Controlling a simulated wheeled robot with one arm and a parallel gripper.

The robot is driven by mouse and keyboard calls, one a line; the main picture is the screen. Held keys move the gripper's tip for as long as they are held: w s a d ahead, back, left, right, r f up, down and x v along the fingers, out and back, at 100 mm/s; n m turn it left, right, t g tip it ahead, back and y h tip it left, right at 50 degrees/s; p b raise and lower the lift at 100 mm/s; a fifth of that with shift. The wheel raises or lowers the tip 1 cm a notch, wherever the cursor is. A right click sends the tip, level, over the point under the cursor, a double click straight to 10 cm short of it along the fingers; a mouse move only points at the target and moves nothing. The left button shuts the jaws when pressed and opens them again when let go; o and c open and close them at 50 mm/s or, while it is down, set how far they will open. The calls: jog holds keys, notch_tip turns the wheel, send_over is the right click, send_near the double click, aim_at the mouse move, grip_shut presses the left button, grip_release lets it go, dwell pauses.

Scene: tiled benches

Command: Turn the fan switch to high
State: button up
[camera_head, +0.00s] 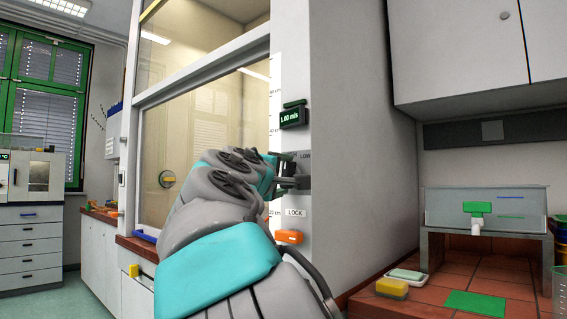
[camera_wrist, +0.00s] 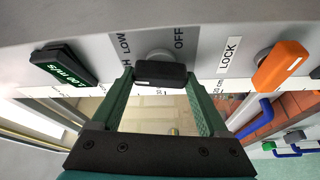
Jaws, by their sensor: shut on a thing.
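The fan switch (camera_wrist: 160,74) is a black knob on a grey round base, with a short white mark on its face. In the wrist view the labels LOW and OFF show beside it, and another label is mostly hidden by the left finger. My gripper (camera_wrist: 161,78) has its two green fingers on either side of the knob and is shut on it. In the head view my gripper (camera_head: 287,182) reaches the switch plate on the white post of the fume hood, and my arm hides most of the knob.
A display (camera_head: 292,117) reading 1.00 m/s is above the switch. An orange lock knob (camera_head: 289,237) with a LOCK label is below it. The hood's glass sash (camera_head: 200,130) is to the left. A tiled bench (camera_head: 480,270) with a sponge (camera_head: 392,289) is at right.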

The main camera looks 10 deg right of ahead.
jog(key=shift+a+n+g+y, duration=0.1)
jog(key=shift+n+g+y, duration=0.25)
jog(key=shift+n, duration=0.65)
jog(key=o, duration=1.2)
jog(key=shift+o, duration=0.2)
jog(key=v, duration=0.7)
jog(key=shift+s+a+b, duration=0.25)
jog(key=shift+s+b, duration=0.05)
jog(key=shift+b, duration=0.05)
jog(key=shift+d+f, duration=0.1)
